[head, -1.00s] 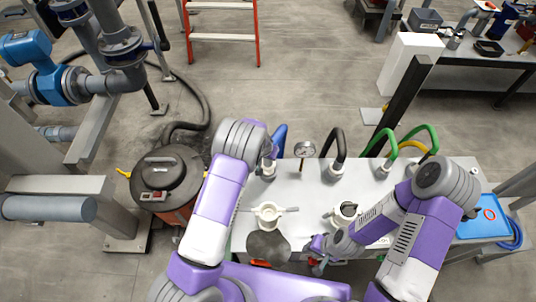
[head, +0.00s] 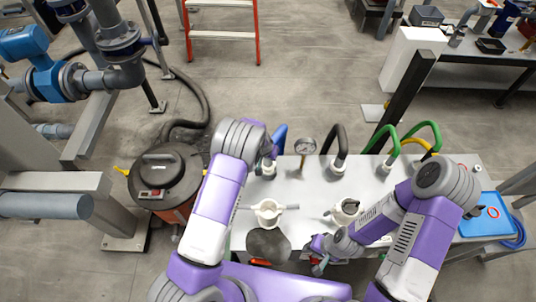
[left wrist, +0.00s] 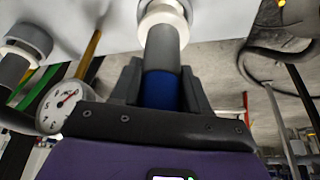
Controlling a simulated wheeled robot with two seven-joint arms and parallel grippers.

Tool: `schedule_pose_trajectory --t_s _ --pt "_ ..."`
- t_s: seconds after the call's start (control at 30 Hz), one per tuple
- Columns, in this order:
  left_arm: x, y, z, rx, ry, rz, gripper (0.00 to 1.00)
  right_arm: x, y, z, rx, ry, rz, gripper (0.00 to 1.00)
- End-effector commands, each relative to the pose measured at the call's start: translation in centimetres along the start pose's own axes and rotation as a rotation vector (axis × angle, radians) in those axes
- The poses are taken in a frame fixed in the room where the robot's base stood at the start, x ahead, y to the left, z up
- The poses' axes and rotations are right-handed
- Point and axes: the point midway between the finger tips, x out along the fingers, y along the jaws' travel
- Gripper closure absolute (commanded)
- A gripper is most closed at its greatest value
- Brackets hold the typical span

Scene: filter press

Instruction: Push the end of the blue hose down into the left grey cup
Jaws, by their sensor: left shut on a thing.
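The blue hose (head: 279,137) rises behind my left wrist in the head view. In the left wrist view my left gripper (left wrist: 162,88) is shut on the blue hose (left wrist: 161,90), with a finger on either side. The hose's grey end piece (left wrist: 163,50) reaches to a white collar at the left cup (left wrist: 163,14). How deep it sits is hidden by the collar. In the head view the left cup (head: 268,168) stands on the white table, partly behind my left wrist. My right gripper (head: 318,264) is low over the table's front edge; its jaw opening is unclear.
A pressure gauge (head: 305,147) stands just right of the blue hose. Black (head: 338,140) and green (head: 384,139) hoses stand further right in their own fittings. A white funnel-like part (head: 268,211) and a dark round plate (head: 268,245) are in front.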

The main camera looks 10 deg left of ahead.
Motion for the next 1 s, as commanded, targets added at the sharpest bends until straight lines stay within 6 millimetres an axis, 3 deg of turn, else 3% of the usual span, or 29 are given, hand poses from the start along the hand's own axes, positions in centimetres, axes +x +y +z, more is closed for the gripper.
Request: schedule_pose_trajectory --t_s 0.77,0.8,1.0 --pt "1.3 0.0 0.5 0.000 0.002 0.000 0.98 1.2 0.5 -0.1 0.000 0.000 0.000 0.70" --pt "1.3 0.0 0.5 0.000 0.002 0.000 0.52 1.2 0.5 -0.1 0.000 0.000 0.000 0.70" --pt "1.3 0.0 0.5 0.000 0.001 0.000 0.26 1.2 0.5 -0.1 0.000 0.000 0.000 0.70"
